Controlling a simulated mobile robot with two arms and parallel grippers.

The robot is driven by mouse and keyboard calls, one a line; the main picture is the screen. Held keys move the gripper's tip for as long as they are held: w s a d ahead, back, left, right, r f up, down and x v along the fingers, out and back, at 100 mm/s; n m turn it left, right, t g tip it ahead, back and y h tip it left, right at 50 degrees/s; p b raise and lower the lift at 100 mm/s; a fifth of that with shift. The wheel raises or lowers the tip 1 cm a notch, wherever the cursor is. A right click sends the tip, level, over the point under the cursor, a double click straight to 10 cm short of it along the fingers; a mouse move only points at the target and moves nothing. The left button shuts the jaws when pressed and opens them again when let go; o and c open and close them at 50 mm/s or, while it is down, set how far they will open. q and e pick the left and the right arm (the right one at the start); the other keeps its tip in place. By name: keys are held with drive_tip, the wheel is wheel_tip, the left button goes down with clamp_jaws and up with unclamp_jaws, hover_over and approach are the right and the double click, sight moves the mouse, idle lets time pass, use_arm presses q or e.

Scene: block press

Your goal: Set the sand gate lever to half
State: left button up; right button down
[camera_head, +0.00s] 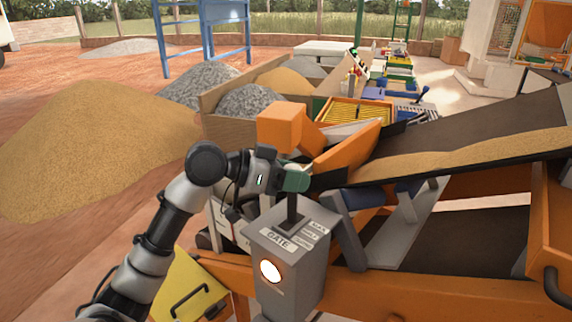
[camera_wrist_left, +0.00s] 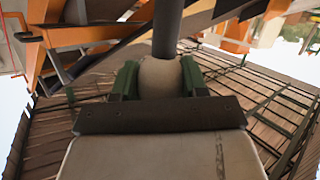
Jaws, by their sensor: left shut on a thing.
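The sand gate lever (camera_head: 291,208) is a dark shaft standing nearly upright on top of a grey box (camera_head: 288,270) marked GATE. A stack of small label plates (camera_head: 313,235) sits beside its slot; their words are too small to read surely. My left gripper (camera_head: 297,178), with green fingers, is shut on the lever's top end. In the left wrist view a pale round knob (camera_wrist_left: 160,77) sits between the two green fingers, and the dark shaft (camera_wrist_left: 167,30) runs away from it. My right gripper is not in view.
A round lamp (camera_head: 270,271) glows on the box's front. A conveyor belt with sand (camera_head: 450,160) slopes up to the right behind the box. An orange hopper (camera_head: 345,150) stands just behind my gripper. A yellow panel with a handle (camera_head: 190,290) is at lower left.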

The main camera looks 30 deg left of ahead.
use_arm(q)
drive_tip(key=o, duration=1.3)
drive_tip(key=shift+w, duration=0.1)
drive_tip(key=b+v, duration=0.4)
drive_tip(key=v, duration=0.7)
